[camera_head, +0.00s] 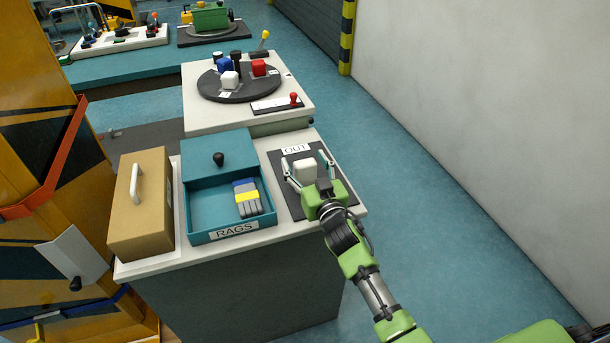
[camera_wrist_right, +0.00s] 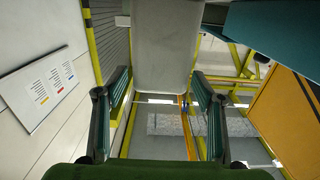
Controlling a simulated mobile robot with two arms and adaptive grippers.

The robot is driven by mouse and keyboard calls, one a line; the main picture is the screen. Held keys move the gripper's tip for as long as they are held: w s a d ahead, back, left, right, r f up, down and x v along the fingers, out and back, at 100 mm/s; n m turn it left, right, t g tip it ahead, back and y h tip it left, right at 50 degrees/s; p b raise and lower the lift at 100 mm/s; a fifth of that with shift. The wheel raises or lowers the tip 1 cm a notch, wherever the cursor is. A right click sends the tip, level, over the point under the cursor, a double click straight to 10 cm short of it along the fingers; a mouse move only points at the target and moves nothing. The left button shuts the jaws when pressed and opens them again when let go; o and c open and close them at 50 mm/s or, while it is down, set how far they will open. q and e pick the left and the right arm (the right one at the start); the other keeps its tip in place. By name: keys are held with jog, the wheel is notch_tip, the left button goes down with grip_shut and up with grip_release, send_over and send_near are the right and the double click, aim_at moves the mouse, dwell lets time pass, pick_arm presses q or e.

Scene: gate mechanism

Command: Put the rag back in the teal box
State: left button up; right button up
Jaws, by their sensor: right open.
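The teal box (camera_head: 228,218), labelled RAGS, stands open on the white counter, with a dark knob on its raised teal part at the back. A grey, blue and yellow striped bundle (camera_head: 247,197) lies inside at its right. A whitish block-like thing (camera_head: 305,169), probably the rag, is over the dark OUT mat (camera_head: 287,205). My right gripper (camera_head: 304,161) is open, with its fingers on either side of this thing. In the right wrist view, a pale grey shape (camera_wrist_right: 166,45) shows between the open fingers. I cannot tell whether they touch it. My left gripper is not in view.
A tan case (camera_head: 143,215) with a white handle stands left of the teal box. Behind, a dark round turntable (camera_head: 238,90) holds several coloured blocks. A yellow and black structure stands at the left, a wall at the right. The floor right of the counter is clear.

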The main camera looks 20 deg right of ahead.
jog(key=c, duration=1.2)
